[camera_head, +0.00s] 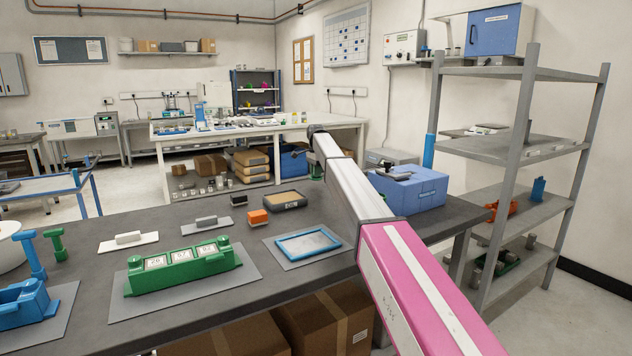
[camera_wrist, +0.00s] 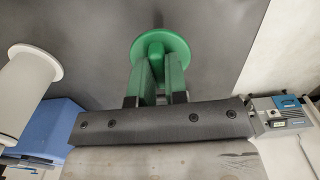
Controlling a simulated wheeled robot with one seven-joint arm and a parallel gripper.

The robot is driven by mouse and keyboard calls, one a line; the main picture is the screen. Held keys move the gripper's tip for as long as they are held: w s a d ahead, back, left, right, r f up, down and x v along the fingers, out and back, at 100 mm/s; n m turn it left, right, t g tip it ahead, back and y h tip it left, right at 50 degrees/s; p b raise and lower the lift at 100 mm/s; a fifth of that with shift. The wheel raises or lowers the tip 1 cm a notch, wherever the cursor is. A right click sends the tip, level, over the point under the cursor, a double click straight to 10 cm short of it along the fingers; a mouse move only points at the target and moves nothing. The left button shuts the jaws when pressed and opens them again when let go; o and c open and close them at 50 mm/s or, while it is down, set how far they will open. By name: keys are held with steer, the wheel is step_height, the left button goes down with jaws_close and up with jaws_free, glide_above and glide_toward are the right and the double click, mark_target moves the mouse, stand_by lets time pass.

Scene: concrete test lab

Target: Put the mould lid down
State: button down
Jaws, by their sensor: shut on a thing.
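My gripper (camera_wrist: 156,75) shows in the wrist view, shut on the green mould lid (camera_wrist: 171,43), which has a round flange and a raised middle part between the fingers. Grey surface shows beyond the lid; I cannot tell whether the lid touches it. In the head view my arm reaches away over the bench and hides most of my gripper. A small green part (camera_head: 317,172) shows beside the arm's far end, probably the lid. A long green mould (camera_head: 180,268) with several marked cavities sits on a grey mat at the front left.
A blue-rimmed tray (camera_head: 307,244) lies on a mat left of my arm. A blue case (camera_head: 410,189) stands right of the arm; it also shows in the wrist view (camera_wrist: 48,128). An orange block (camera_head: 258,217) and green T-handled tool (camera_head: 57,243) stand on the bench. Shelving (camera_head: 520,75) rises at right.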

mark_target(316, 179)
steer(key=shift+f, duration=1.9)
steer(key=shift+f, duration=0.15)
steer(key=c, duration=1.1)
jaws_free()
steer(key=shift+c, duration=0.2)
step_height(316, 179, up, 12)
steer(key=shift+r, duration=0.15)
steer(key=shift+d, duration=0.1)
